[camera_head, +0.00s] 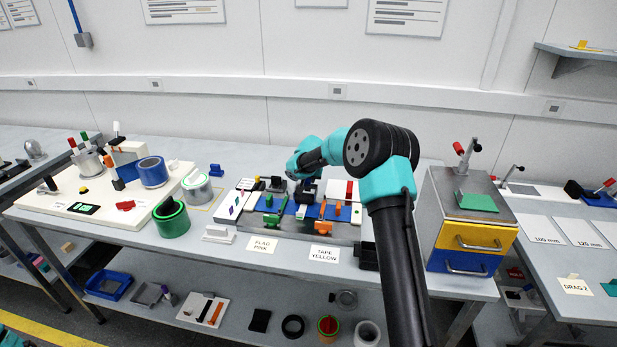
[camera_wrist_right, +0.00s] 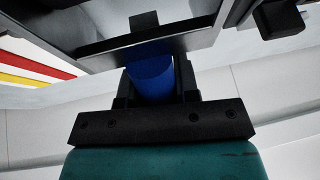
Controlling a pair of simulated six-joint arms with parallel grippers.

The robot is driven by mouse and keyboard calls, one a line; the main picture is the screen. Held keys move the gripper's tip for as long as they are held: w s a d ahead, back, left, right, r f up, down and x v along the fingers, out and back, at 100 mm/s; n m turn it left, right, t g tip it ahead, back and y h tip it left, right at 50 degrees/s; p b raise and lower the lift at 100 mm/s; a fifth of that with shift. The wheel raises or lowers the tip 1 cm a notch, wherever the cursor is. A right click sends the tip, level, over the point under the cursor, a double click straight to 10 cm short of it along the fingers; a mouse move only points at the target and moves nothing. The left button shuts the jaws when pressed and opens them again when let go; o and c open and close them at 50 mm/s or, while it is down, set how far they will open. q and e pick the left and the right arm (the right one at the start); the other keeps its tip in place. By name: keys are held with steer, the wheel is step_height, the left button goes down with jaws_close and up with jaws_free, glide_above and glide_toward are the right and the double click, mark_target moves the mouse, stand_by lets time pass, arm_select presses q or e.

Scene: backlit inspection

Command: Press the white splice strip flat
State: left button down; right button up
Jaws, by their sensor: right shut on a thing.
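My right gripper (camera_head: 304,187) reaches over the far side of the splicing fixture (camera_head: 286,228) on the middle bench. In the right wrist view the gripper (camera_wrist_right: 153,88) is shut on a blue rounded handle (camera_wrist_right: 152,72), which stands against a dark-edged plate. A blue band (camera_head: 300,210) runs across the fixture between green clamps (camera_head: 271,219) and orange clamps (camera_head: 322,225).
A white board (camera_head: 75,205) with rolls of tape and a green roll (camera_head: 171,218) lie to the left. A drawer cabinet (camera_head: 470,215) stands right of my arm. Label cards (camera_head: 325,254) lie along the front edge. The wall is behind.

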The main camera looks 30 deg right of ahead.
mark_target(305, 186)
steer(key=shift+s+a+f, duration=0.1)
steer(key=shift+s+a, duration=0.4)
steer(key=shift+s, duration=0.05)
stand_by(0.9)
steer(key=shift+s+a, duration=0.35)
steer(key=shift+s, duration=0.05)
stand_by(0.5)
steer(key=shift+s+a, duration=0.35)
steer(key=shift+s, duration=0.1)
stand_by(0.4)
steer(key=shift+s+a, duration=0.4)
stand_by(0.6)
steer(key=shift+s+a, duration=0.4)
steer(key=shift+s, duration=0.05)
stand_by(0.4)
steer(key=shift+w+d+r, duration=0.25)
steer(key=shift+r, duration=1.1)
steer(key=shift+w+d+r, duration=0.2)
steer(key=shift+w+r, duration=0.05)
steer(key=shift+r, duration=1.15)
steer(key=shift+w+d+r, duration=0.25)
steer(key=shift+r, duration=1.1)
steer(key=shift+a, duration=0.15)
